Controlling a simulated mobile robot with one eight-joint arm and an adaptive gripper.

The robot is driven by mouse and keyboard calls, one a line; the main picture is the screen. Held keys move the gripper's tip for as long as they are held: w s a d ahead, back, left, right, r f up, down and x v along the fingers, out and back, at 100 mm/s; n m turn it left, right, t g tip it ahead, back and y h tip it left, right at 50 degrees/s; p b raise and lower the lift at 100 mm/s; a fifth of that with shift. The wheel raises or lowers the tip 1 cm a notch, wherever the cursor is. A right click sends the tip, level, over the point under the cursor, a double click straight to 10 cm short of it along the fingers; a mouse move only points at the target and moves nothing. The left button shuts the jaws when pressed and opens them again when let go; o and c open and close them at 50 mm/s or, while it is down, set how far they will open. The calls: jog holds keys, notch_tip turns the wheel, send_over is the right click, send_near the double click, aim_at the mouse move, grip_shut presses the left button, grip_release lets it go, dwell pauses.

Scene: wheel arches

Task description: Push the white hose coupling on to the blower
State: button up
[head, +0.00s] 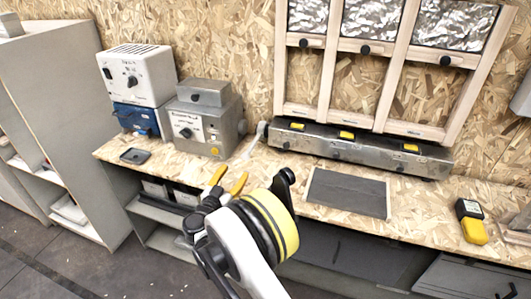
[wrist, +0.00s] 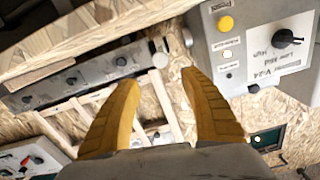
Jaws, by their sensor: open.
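The blower (head: 205,122) is a grey metal box with a dial, a yellow button and a smaller box on top. It stands on the bench at the left. Its labelled front fills the upper right of the wrist view (wrist: 235,85). A small white piece, seemingly the hose coupling (head: 261,130), shows between the blower and the long metal box; its exact seating is not clear. My gripper (head: 229,180) is open, with two yellow fingers over the bench, in front of the blower.
A long metal box (head: 360,149) with yellow tabs stands against the wall below a wooden frame (head: 380,65). A dark mat (head: 347,193) lies on the bench. A yellow and black device (head: 471,222) is at right. A white and blue unit (head: 138,80) stands left.

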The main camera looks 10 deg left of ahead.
aim_at(245, 157)
jog(key=shift+a+f, duration=0.15)
jog(key=shift+f, duration=0.15)
jog(key=shift+w+f, duration=0.1)
jog(key=shift+w, duration=0.15)
jog(key=w+b, duration=0.1)
jog(key=w, duration=0.2)
jog(key=w+b, duration=0.1)
jog(key=w, duration=0.2)
jog(key=w+d+b, duration=0.1)
jog(key=w, duration=0.1)
jog(key=shift+w, duration=1.05)
grip_shut()
